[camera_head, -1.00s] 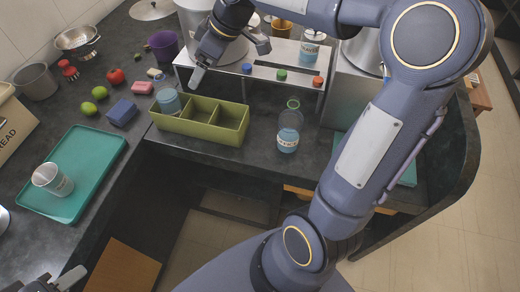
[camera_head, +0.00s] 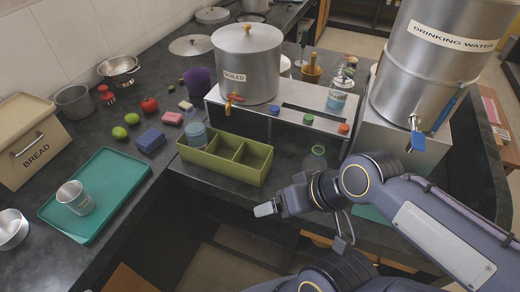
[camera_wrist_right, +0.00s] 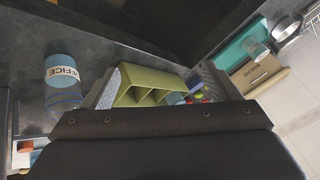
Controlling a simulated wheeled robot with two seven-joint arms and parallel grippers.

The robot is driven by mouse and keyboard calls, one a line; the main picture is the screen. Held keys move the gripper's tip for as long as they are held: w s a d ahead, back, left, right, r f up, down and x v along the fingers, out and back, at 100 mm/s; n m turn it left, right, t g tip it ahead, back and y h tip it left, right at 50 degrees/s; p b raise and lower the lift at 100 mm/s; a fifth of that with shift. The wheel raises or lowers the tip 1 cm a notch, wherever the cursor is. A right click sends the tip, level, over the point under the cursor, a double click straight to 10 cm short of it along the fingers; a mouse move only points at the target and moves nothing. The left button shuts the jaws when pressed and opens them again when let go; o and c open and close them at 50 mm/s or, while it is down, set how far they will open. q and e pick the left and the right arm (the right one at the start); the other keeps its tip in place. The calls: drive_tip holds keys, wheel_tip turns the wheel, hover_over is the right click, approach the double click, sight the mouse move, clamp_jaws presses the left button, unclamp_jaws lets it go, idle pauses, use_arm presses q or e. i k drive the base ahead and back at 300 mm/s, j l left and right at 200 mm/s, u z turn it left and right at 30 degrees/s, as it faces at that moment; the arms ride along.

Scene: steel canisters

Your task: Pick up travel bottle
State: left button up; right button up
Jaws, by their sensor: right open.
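A clear bottle (camera_head: 317,156) stands on the counter right of the olive caddy; my right arm hides most of it in the head view. A bottle with blue contents and a label seeming to read "OFFICE" (camera_wrist_right: 62,76) shows in the right wrist view, outside the jaws. Another labelled bottle with blue liquid (camera_head: 338,97) stands on the metal shelf. I cannot tell which is the travel bottle. My right gripper (camera_head: 303,224) is open and empty near the counter's front edge. My left gripper is out of view.
The olive caddy (camera_head: 216,168) holds a blue container (camera_head: 195,135). The metal shelf (camera_head: 262,117) carries a steel canister (camera_head: 247,62) and coloured caps. A drinking-water canister (camera_head: 430,70) stands right. A teal tray (camera_head: 110,215) holds a cup (camera_head: 76,196).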

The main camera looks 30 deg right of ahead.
sight(343, 74)
drive_tip(key=z, duration=1.65)
drive_tip(key=i+j+u, duration=0.4)
drive_tip(key=i+j, duration=0.2)
drive_tip(key=j, duration=0.05)
